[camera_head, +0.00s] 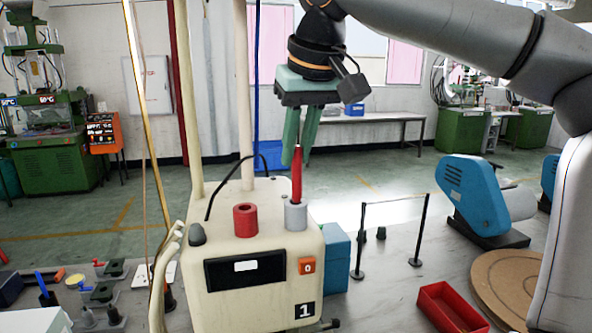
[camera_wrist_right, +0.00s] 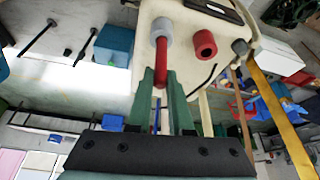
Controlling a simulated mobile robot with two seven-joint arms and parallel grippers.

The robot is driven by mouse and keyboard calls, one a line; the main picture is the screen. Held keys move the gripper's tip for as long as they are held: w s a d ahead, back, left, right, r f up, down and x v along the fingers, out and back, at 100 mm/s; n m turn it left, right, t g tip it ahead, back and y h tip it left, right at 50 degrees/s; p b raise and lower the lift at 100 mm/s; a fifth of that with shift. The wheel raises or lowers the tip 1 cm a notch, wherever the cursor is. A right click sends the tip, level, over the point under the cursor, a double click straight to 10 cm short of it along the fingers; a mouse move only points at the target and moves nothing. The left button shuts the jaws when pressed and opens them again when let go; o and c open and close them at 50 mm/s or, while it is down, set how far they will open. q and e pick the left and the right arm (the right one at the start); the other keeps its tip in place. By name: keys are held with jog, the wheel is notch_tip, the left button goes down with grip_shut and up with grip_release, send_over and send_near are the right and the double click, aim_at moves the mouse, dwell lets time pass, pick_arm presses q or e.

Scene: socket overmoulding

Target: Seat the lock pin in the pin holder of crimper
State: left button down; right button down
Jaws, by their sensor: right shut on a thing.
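The red lock pin (camera_head: 297,174) hangs upright below my right gripper (camera_head: 298,158), whose green fingers are shut on it. Its lower end meets the mouth of the grey cylindrical pin holder (camera_head: 296,216) on top of the beige crimper (camera_head: 225,283). How deep the tip sits in the holder, I cannot tell. In the right wrist view the lock pin (camera_wrist_right: 161,62) runs between the fingers of my right gripper (camera_wrist_right: 160,76) towards the grey holder (camera_wrist_right: 162,27). My left gripper is not in view.
A red hollow cylinder (camera_head: 245,221) stands on the crimper, left of the holder. A dark knob (camera_head: 197,234) and a black cable are further left. A blue box (camera_head: 336,258) stands beside the crimper. A red tray (camera_head: 450,308) and black posts are on the table at right.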

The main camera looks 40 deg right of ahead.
aim_at(296, 195)
jog(key=shift+w+d+f, duration=0.1)
jog(key=shift+w+f, duration=0.05)
jog(key=shift+f, duration=0.8)
jog(key=shift+w+d+f, duration=0.1)
jog(key=shift+f, duration=0.85)
jog(key=shift+f, duration=0.15)
jog(key=c, duration=0.8)
grip_release()
jog(key=v, duration=1.2)
jog(key=shift+a, duration=0.15)
